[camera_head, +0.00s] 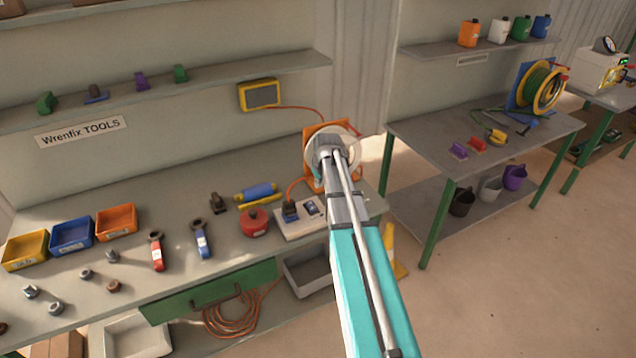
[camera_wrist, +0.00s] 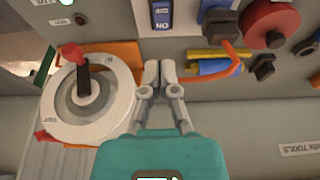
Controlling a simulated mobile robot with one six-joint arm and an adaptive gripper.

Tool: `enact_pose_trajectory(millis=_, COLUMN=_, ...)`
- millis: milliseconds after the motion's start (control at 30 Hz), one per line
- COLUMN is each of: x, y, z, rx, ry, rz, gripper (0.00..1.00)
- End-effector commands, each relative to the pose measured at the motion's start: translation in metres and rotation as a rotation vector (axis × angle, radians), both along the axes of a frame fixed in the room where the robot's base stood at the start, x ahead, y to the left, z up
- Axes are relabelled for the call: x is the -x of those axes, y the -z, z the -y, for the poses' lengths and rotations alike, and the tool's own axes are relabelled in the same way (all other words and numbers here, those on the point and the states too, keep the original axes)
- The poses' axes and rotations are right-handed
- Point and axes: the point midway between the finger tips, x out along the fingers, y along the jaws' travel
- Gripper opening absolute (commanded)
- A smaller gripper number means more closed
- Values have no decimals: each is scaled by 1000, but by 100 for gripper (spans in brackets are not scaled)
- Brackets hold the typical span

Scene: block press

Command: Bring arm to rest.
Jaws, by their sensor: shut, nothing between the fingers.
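My arm reaches out over the workbench in the camera_head view, its far end in front of a white reel on an orange plate (camera_head: 312,182). My gripper is hidden there behind the arm. In the camera_wrist view my gripper (camera_wrist: 161,72) is shut and empty, with its fingertips together. It points at the bench between the white reel (camera_wrist: 55,115) with its red-topped handle and a blue and yellow cylinder (camera_wrist: 212,68). I cannot tell how far the fingertips are above the bench.
The workbench (camera_head: 190,260) holds a red round tin (camera_head: 253,222), a white box with a blue switch (camera_head: 298,222), wrenches, and yellow, blue and orange bins. A shelf runs above. A second table (camera_head: 440,135) stands to the right. The floor (camera_head: 500,290) at lower right is clear.

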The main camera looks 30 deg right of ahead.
Motion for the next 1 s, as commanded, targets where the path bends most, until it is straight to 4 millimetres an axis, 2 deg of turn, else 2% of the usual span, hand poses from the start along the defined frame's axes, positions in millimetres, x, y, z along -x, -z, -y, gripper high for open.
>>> enact_pose_trajectory(millis=433, x=-1, y=0, z=-1, rx=1, ry=-2, rz=0, gripper=0)
enact_pose_trajectory(millis=567, x=5, y=2, z=-11, rx=-2, ry=-5, rz=-8, gripper=0)
enact_pose_trajectory(millis=667, x=14, y=4, z=-28, rx=-6, ry=-7, rz=-23, gripper=0)
enact_pose_trajectory(millis=767, x=30, y=7, z=-54, rx=-14, ry=-11, rz=-48, gripper=0)
enact_pose_trajectory(millis=1000, x=88, y=18, z=-135, rx=-25, ry=-19, rz=-137, gripper=0)
